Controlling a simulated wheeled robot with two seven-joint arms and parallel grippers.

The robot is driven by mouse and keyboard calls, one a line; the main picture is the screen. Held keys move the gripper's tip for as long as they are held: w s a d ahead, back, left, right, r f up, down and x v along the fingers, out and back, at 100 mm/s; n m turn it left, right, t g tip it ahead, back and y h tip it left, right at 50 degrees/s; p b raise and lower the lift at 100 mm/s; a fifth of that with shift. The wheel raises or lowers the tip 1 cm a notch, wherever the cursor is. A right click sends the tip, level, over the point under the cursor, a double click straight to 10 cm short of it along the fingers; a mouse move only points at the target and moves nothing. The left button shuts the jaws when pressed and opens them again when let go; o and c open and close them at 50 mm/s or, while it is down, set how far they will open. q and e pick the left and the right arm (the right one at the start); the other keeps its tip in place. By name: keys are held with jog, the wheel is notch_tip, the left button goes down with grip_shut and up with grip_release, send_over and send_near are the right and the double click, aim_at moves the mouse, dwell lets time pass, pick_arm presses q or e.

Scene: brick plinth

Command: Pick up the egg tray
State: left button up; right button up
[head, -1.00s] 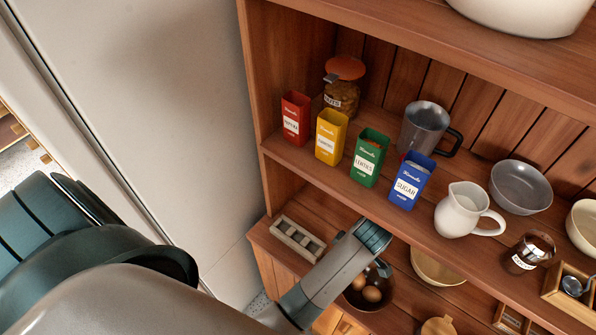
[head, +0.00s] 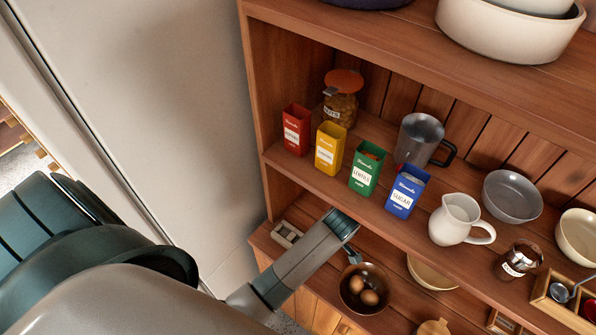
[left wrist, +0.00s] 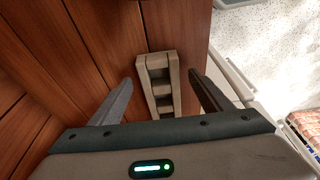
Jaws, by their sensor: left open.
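The egg tray (head: 287,233) is a pale grey-beige, narrow tray with square hollows. It lies on the lower shelf at its left end, and my left arm hides part of it in the head view. In the left wrist view the tray (left wrist: 146,92) lies on the wooden shelf, seen between the fingers of my left gripper (left wrist: 162,84). That gripper is open, with one finger to each side of the tray in the picture; the gap in depth is hard to tell. My right gripper is not in view.
The shelf above holds red, yellow, green (head: 367,167) and blue tins, a jar (head: 341,98), and a white jug (head: 455,219). The shelf edge drops off beside the tray (left wrist: 207,45).

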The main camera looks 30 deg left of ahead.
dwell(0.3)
pick_arm(q)
jog(key=a+p, duration=0.1)
jog(key=a, duration=0.1)
jog(key=a+p, duration=0.1)
jog(key=a, duration=0.1)
jog(key=shift+w+a+r, duration=0.15)
jog(key=shift+a+r, duration=0.05)
jog(key=shift+a, duration=0.15)
jog(key=shift+a+f+p, duration=0.25)
jog(key=shift+f+p, duration=0.3)
jog(key=shift+f, duration=0.2)
jog(key=shift+c, duration=0.6)
jog(key=c, duration=1.1)
